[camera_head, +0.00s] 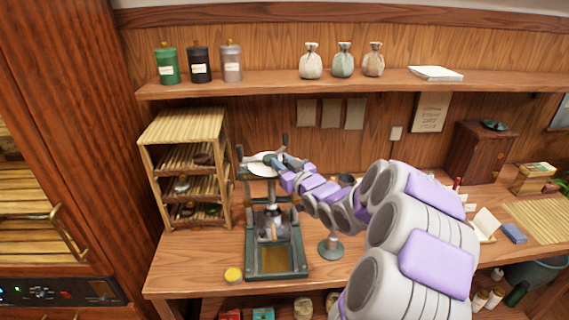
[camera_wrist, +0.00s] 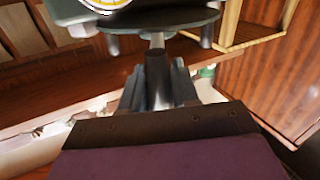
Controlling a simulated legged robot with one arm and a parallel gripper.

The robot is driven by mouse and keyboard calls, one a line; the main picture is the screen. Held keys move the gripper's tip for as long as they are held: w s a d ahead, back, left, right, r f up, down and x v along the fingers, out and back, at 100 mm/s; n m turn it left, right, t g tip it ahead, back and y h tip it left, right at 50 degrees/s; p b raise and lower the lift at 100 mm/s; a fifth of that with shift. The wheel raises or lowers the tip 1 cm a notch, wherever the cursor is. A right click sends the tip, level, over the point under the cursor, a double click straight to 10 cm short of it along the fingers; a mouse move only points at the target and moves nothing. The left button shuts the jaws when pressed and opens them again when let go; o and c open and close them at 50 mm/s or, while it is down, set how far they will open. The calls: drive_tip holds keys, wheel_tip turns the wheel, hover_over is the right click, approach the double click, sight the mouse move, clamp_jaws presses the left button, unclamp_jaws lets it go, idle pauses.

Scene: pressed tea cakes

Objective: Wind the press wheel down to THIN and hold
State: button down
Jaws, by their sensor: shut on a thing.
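The press (camera_head: 303,262) is a dark green frame standing on the bench, with a screw and a metal pressing part (camera_head: 271,222) inside it. Its wheel (camera_head: 262,165) lies on top with a pale round face and upright handles. My gripper (camera_head: 281,161) is at the wheel's right side. The wheel's dark rim (camera_wrist: 160,22) and part of a white dial with a yellow ring (camera_wrist: 105,3) show at the top edge. No THIN mark is legible.
A bamboo rack (camera_head: 165,190) with tea cakes stands left of the press. A round-based stand (camera_head: 331,246) is to the right. A shelf (camera_head: 270,86) with tins and pouches runs above.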

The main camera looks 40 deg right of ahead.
drive_tip(key=c, duration=1.3)
unclamp_jaws()
drive_tip(key=shift+w+a+r, duration=0.1)
drive_tip(key=shift+r, duration=0.05)
drive_tip(key=o, duration=0.4)
drive_tip(key=shift+a, duration=0.2)
drive_tip(key=shift+d, duration=0.1)
drive_tip(key=shift+s+d, duration=0.15)
drive_tip(key=shift+s, duration=0.3)
drive_tip(key=shift+s+a+b, duration=0.35)
drive_tip(key=shift+s+b, duration=0.65)
drive_tip(key=shift+s, duration=1.75)
drive_tip(key=shift+s+a+b, duration=0.35)
drive_tip(key=shift+s+b, duration=0.65)
drive_tip(key=shift+s, duration=1.7)
drive_tip(key=shift+s+a+b, duration=0.35)
drive_tip(key=shift+s+b, duration=0.65)
drive_tip(key=shift+s, duration=1.75)
